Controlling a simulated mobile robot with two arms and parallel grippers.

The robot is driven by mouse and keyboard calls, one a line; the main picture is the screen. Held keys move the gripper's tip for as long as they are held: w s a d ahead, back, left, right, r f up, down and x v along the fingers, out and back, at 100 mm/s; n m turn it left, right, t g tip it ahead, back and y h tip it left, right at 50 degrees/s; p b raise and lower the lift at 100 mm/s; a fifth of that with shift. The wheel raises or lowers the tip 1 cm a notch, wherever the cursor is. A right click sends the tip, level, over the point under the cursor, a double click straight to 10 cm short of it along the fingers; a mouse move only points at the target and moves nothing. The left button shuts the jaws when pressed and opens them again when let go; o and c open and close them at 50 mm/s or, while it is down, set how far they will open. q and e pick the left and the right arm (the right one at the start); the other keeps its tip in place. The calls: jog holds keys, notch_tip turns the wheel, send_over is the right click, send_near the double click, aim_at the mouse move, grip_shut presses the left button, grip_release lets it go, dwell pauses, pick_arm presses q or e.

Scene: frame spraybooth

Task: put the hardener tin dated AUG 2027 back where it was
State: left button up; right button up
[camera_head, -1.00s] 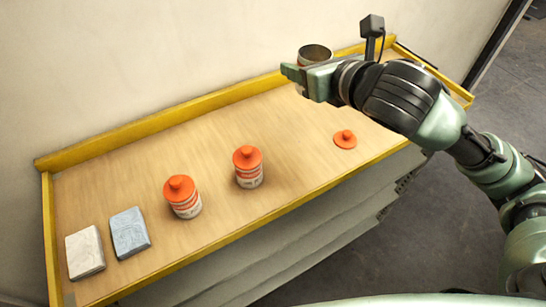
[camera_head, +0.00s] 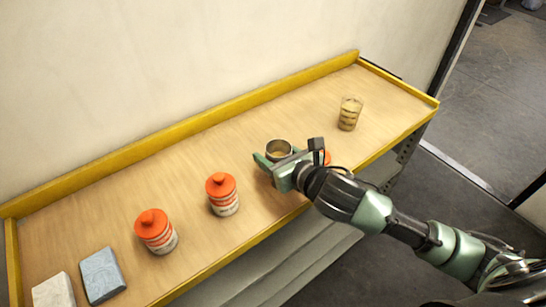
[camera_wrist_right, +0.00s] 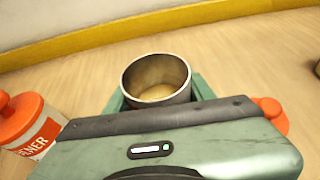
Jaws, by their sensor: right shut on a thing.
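An open metal tin (camera_head: 278,150) without a lid is between the jaws of my right gripper (camera_head: 272,165). In the right wrist view the tin (camera_wrist_right: 157,78) is upright, with pale contents at its bottom. I cannot tell whether it touches the board. A loose orange lid (camera_head: 327,158) lies right of the gripper, partly hidden by it; it also shows in the right wrist view (camera_wrist_right: 277,117). Two tins with orange lids stand to the left, a nearer one (camera_head: 222,194) and a farther one (camera_head: 156,232). No date is readable. My left gripper is not in view.
A clear cup (camera_head: 349,114) with yellowish bands stands at the right end of the wooden shelf (camera_head: 225,142). A grey-white block (camera_head: 54,291) and a blue block (camera_head: 102,275) lie at the left end. A yellow rim (camera_head: 190,126) edges the shelf.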

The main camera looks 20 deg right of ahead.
jog(key=shift+f, duration=0.65)
jog(key=shift+f, duration=0.15)
jog(key=o, duration=1.5)
